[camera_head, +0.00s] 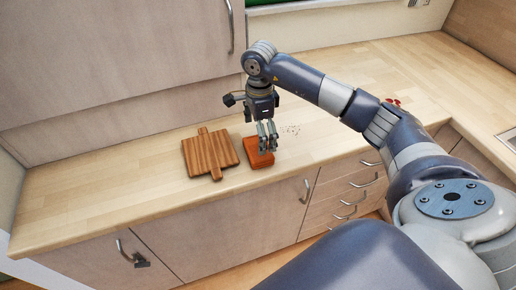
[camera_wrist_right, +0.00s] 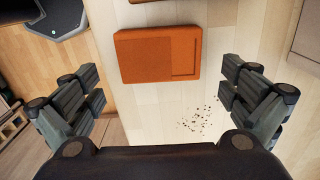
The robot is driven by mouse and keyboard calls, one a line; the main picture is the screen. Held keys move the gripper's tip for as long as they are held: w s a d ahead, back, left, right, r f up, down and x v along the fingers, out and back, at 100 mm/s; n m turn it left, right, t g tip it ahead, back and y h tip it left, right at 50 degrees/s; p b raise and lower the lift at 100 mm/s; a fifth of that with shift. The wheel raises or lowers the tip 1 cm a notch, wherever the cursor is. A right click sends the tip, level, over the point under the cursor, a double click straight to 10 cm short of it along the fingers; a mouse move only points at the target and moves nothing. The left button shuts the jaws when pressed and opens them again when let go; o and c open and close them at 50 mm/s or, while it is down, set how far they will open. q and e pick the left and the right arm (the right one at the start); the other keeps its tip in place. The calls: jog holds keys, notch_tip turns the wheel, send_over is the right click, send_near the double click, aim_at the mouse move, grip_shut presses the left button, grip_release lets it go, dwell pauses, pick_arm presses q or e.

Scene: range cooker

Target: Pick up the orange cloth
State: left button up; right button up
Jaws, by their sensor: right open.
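The orange cloth (camera_head: 259,160) lies folded in a flat rectangle on the wooden counter, near its front edge. In the right wrist view the orange cloth (camera_wrist_right: 157,54) shows whole, at the upper middle, beyond the fingertips. My right gripper (camera_head: 267,142) points down over the cloth in the head view, its fingers partly in front of it. In the wrist view my right gripper (camera_wrist_right: 160,95) is open, its fingers wide apart with nothing between them. My left gripper is not in view.
A wooden cutting board (camera_head: 209,153) lies just left of the cloth. Dark crumbs (camera_wrist_right: 199,117) are scattered on the counter near the cloth. Small red items (camera_head: 393,101) lie further right, partly behind my arm. Cabinets (camera_head: 110,65) stand behind the counter.

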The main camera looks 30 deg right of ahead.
aim_at(258, 146)
jog(key=shift+a+f+p, duration=0.15)
jog(key=shift+f+p, duration=0.35)
jog(key=shift+f, duration=0.15)
notch_tip(258, 146, down, 4)
jog(key=shift+a+r+p, duration=0.15)
jog(key=shift+r+p, duration=0.1)
jog(key=shift+p, duration=0.6)
jog(key=shift+f, duration=0.4)
jog(key=c, duration=0.7)
